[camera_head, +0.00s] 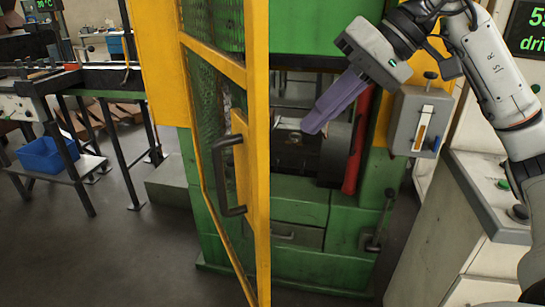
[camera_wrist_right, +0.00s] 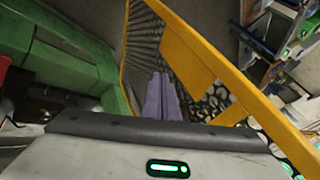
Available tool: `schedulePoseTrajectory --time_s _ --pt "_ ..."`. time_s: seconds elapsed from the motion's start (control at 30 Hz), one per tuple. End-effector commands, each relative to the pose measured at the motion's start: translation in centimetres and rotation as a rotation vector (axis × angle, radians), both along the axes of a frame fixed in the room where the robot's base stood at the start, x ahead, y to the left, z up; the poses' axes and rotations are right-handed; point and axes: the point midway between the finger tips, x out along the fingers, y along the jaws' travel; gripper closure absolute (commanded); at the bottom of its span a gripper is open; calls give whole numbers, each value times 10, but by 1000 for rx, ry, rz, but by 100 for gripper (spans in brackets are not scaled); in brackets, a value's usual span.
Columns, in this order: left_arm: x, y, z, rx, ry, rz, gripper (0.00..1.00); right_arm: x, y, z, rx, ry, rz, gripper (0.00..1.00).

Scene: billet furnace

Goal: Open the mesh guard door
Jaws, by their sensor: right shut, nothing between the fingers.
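The mesh guard door (camera_head: 215,110) has a yellow frame with green-looking mesh and a dark bar handle (camera_head: 228,176). It stands swung out at an angle from the green machine, and the opening shows to its right. My right gripper (camera_head: 312,128), with purple fingers, is shut and empty. It appears to the right of the door, in front of the opening, apart from the handle. In the right wrist view the purple fingers (camera_wrist_right: 161,97) point towards the door's mesh and yellow frame (camera_wrist_right: 196,62); contact cannot be told. My left gripper is not in view.
The green machine (camera_head: 300,205) has a dark opening with a red cylinder (camera_head: 356,142) at its right. A grey switch box (camera_head: 420,120) is on the right post. A cabinet (camera_head: 490,200) stands at right. A blue bin (camera_head: 47,155) sits at left; floor there is partly clear.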

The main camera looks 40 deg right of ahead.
Motion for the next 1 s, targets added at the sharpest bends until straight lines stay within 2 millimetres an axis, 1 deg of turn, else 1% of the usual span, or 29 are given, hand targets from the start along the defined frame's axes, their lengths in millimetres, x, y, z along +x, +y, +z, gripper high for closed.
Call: schedulePoseTrajectory --time_s 0.03,0.1,0.17,0.23,0.37,0.7,0.73,0.77,0.9,1.0 --pt "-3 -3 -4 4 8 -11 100 -7 -2 7 -34 -22 17 100" --pt "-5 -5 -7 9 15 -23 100 -12 -3 11 -63 -36 34 100" --pt "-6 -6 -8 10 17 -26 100 -12 -3 10 -74 -40 39 100" --pt "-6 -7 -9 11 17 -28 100 -10 -1 4 -76 -38 42 100" --pt "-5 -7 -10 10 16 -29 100 0 8 -14 -74 -36 43 100" --pt "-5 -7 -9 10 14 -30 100 33 37 -70 -70 -36 42 100" --pt "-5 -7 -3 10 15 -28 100 34 43 -63 -70 -41 45 100" --pt "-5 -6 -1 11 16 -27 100 35 49 -62 -70 -42 44 100" --pt "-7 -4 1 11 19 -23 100 38 65 -64 -70 -40 42 100" --pt "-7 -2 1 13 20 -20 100 39 71 -65 -71 -41 41 100"
